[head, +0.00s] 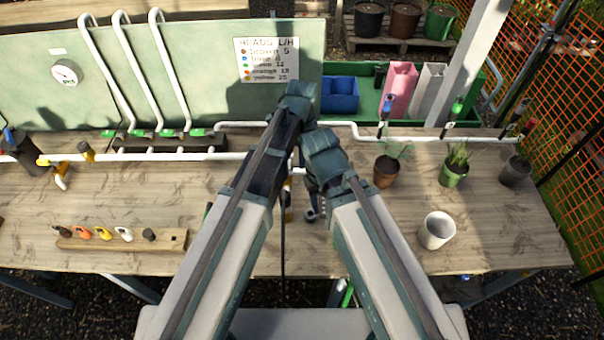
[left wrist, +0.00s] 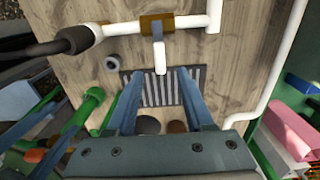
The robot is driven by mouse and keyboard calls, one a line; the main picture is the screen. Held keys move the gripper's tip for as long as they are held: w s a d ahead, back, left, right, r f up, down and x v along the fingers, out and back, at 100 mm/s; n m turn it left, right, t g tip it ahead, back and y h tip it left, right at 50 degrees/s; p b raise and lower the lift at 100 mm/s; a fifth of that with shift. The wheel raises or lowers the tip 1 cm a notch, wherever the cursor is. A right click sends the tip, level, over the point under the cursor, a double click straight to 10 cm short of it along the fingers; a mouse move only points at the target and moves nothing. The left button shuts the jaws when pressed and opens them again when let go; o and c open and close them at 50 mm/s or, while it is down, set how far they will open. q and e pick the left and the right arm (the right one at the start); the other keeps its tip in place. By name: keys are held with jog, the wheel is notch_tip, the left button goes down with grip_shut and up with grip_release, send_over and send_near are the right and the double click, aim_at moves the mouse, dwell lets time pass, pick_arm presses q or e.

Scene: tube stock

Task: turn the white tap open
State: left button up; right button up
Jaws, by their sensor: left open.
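The white tap shows in the left wrist view as a white-ended lever (left wrist: 160,58) on a brass-coloured body (left wrist: 151,24), set in a white pipe (left wrist: 192,22). My left gripper (left wrist: 160,74) is open, with one finger on either side of the lever's white end in that picture. I cannot tell whether a finger touches it. In the head view my two arms hide most of the tap and of my left gripper.
A slotted grate (left wrist: 166,90) lies under the tap. On the wooden bench (head: 120,200) stand a rack (head: 160,241) of coloured heads, a white pot (head: 436,231) and potted plants (head: 453,172). A chart (head: 268,60) hangs on the green board. The bench's left middle is clear.

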aim_at(302, 170)
pick_arm(q)
notch_tip(302, 170, down, 6)
jog(key=b, duration=0.5)
jog(key=shift+f, duration=0.2)
grip_shut()
dwell(1.0)
